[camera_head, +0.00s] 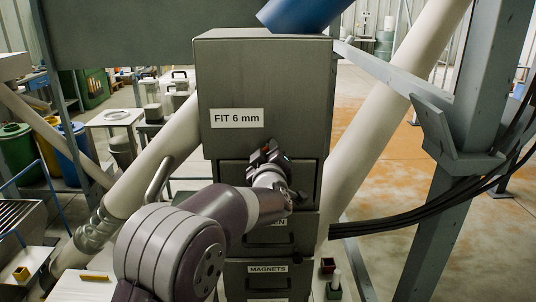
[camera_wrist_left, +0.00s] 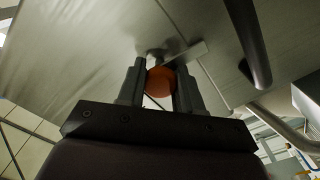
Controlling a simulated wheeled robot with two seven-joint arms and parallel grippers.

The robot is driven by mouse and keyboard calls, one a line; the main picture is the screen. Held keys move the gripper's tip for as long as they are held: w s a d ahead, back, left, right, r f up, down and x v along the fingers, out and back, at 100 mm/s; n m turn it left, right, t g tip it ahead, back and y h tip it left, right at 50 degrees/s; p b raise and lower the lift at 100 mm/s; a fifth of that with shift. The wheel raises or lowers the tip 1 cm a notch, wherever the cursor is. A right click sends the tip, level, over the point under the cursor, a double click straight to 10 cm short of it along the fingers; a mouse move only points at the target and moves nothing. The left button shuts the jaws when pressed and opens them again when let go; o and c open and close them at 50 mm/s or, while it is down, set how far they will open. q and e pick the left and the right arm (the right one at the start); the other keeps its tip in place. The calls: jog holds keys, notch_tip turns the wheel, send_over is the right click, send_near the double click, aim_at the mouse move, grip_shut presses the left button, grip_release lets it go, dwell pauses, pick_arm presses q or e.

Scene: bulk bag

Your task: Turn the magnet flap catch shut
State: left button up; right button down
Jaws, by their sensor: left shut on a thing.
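My left gripper (camera_head: 268,158) is at the front of the grey metal housing (camera_head: 265,70), just below its "FIT 6 mm" label. In the left wrist view, my left gripper (camera_wrist_left: 160,85) is shut on a round orange-red knob (camera_wrist_left: 160,77), with one finger on each side of it. Just beyond the knob, a small flat metal catch piece (camera_wrist_left: 186,54) lies against the grey panel. In the head view, my gripper and arm hide the knob and most of the catch. My right gripper is not in view.
A dark bar handle (camera_wrist_left: 248,40) stands close to the gripper in the left wrist view. Below are a partly hidden label and a drawer labelled "MAGNETS" (camera_head: 267,269). Pale pipes (camera_head: 155,165) and a grey steel post (camera_head: 450,170) flank the housing. Black cables (camera_head: 400,223) run at right.

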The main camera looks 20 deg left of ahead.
pick_arm(q)
jog(key=shift+f, duration=0.4)
jog(key=o, duration=0.8)
jog(key=shift+o, duration=1.1)
jog(key=shift+r, duration=0.3)
jog(key=b+v, duration=0.2)
jog(key=v, duration=1)
jog(key=shift+s, duration=0.4)
jog(key=shift+d, duration=0.1)
